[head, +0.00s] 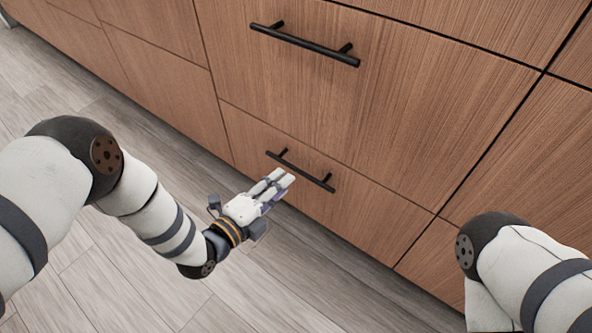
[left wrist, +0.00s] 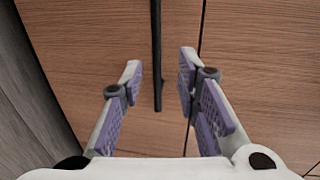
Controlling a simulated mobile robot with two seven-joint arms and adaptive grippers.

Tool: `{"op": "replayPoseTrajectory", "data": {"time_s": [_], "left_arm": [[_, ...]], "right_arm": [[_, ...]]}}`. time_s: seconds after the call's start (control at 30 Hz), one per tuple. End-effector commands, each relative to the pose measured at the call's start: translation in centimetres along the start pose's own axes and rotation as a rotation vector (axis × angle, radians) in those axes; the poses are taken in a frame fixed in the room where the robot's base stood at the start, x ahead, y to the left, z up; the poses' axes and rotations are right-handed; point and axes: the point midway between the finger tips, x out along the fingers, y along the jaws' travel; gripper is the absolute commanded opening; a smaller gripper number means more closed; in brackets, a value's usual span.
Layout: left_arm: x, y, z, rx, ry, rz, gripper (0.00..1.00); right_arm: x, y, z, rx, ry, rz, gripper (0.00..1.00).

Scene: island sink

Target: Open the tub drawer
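A wooden lower drawer front (head: 375,212) sits flush in the cabinet, closed, with a black bar handle (head: 318,180). I cannot tell from a label which drawer is the tub drawer. My left gripper (head: 281,179) is at the lower handle, its fingertips close to the bar in the head view. In the left wrist view my left gripper (left wrist: 160,66) is open, with purple-padded fingers apart. The black handle (left wrist: 157,50) runs lengthwise between the fingertips, beyond them, and I see no contact. My right gripper is out of view; only part of the right arm shows.
A larger closed upper drawer (head: 290,95) with a black bar handle (head: 305,45) is above. More closed wooden panels (head: 175,85) stand to the left and right. The light plank floor (head: 150,285) in front of the cabinet is clear.

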Motion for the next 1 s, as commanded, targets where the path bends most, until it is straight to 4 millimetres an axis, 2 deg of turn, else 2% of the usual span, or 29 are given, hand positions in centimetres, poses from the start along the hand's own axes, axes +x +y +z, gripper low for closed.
{"op": "replayPoseTrajectory", "data": {"time_s": [0.03, 0.2, 0.33, 0.43, 0.67, 0.8, 1.0], "left_arm": [[1.4, 0.8, 0.0, -0.003, 0.001, 0.003, 0.30], [5.3, 0.8, 0.0, -0.005, -0.001, 0.005, 0.30], [7.1, 0.7, 0.0, -0.005, -0.001, 0.007, 0.30], [7.7, 0.5, 0.0, -0.004, -0.001, 0.007, 0.30], [7.8, 0.3, 0.0, -0.004, -0.001, 0.007, 0.30], [7.8, 0.3, 0.0, -0.005, -0.001, 0.007, 0.00], [7.8, 0.3, 0.0, -0.005, -0.001, 0.007, 0.00]], "right_arm": [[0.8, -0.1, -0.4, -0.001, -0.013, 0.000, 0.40], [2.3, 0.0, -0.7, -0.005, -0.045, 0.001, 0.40], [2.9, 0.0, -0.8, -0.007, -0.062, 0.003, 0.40], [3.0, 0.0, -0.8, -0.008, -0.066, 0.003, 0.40], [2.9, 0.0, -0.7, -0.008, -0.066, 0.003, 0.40], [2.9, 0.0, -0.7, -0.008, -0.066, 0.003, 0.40], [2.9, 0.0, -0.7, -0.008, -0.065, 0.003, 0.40]]}}
